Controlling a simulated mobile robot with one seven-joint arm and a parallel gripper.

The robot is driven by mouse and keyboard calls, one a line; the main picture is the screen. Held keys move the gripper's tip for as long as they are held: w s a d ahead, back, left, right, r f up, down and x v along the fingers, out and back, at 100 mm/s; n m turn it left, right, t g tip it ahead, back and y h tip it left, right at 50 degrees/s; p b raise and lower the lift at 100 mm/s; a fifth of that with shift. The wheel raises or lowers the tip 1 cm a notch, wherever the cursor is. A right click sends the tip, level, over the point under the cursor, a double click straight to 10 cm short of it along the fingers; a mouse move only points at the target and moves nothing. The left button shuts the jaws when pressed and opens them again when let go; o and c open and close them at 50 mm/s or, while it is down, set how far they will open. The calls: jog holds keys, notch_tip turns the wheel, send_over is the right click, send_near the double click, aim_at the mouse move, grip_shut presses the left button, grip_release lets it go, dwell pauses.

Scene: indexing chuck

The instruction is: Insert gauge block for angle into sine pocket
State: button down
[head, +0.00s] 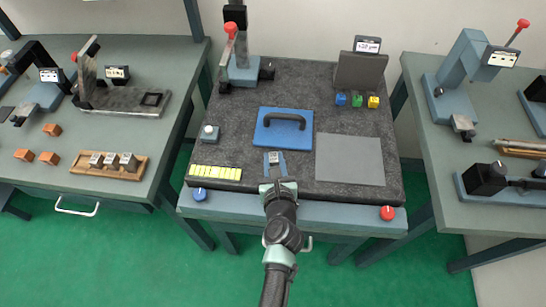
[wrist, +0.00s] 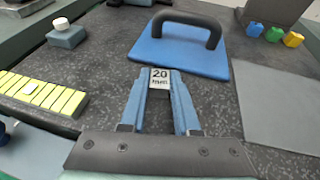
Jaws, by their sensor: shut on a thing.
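My gripper (wrist: 160,82) is shut on a small gauge block (wrist: 160,77) with a white top face marked "20 mm". In the head view my gripper (head: 276,162) and the block are over the front middle of the centre table. I cannot tell how high above the mat they are. On the left table a dark metal fixture (head: 118,98) has a square opening (head: 152,98) at its right end, which looks like the sine pocket. Several similar grey blocks (head: 110,161) sit in a wooden tray (head: 84,170) nearer the front of that table.
A blue plate with a black handle (head: 283,128) lies just beyond my gripper. A grey sheet (head: 350,159) lies to the right, yellow strips (head: 215,173) to the left. A red knob (head: 387,213) is at the front edge. A gap separates the left and centre tables.

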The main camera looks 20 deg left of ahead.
aim_at(274, 162)
jog(key=shift+r, duration=0.1)
dwell(0.3)
notch_tip(274, 162, up, 10)
jog(key=p, duration=0.5)
